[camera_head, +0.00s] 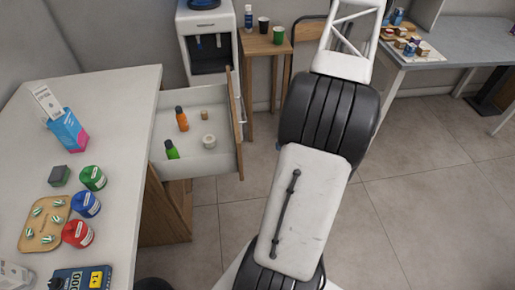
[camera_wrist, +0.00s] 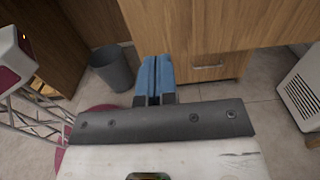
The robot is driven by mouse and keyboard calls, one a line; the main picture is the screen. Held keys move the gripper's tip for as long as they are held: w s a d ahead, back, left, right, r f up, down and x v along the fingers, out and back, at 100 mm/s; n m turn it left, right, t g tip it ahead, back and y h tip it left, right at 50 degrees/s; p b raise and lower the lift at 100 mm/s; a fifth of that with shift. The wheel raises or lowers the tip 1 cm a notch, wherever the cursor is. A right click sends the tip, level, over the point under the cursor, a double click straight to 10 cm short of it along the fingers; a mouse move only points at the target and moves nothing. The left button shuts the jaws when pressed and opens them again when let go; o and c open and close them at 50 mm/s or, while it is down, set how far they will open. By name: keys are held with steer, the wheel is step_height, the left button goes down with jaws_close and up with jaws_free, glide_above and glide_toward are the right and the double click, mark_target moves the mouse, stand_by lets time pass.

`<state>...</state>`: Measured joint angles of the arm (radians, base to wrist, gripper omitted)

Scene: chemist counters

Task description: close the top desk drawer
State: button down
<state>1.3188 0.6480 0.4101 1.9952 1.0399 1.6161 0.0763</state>
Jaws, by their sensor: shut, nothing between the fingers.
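The top desk drawer (camera_head: 200,165) stands pulled out from the right side of the white-topped desk (camera_head: 115,130) in the head view. Its wooden front (camera_head: 236,125) faces right. Inside are an orange bottle (camera_head: 182,121), a green bottle (camera_head: 171,150), a white jar (camera_head: 209,141) and a small brown item (camera_head: 204,115). In the wrist view my gripper (camera_wrist: 155,62) has its blue fingers together and empty. They overlap a wide wooden panel (camera_wrist: 235,22), which looks like the drawer front; I cannot tell whether they touch it. The head view does not show my gripper.
A lower drawer handle (camera_wrist: 208,66) and a grey bin (camera_wrist: 112,68) show in the wrist view. A water dispenser (camera_head: 208,45) and a small wooden stand (camera_head: 264,45) are behind the drawer. Open floor (camera_head: 420,190) lies to the right.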

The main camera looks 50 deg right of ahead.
steer(key=x, duration=1.4)
stand_by(0.6)
steer(key=x, duration=3.1)
steer(key=shift+w+a+f, duration=0.1)
steer(key=shift+f, duration=0.1)
steer(key=shift+w+a, duration=0.35)
steer(key=shift+w, duration=0.05)
steer(key=shift+w+r, duration=0.1)
steer(key=shift+w, duration=0.05)
steer(key=shift+d, duration=0.1)
steer(key=shift+v, duration=7.35)
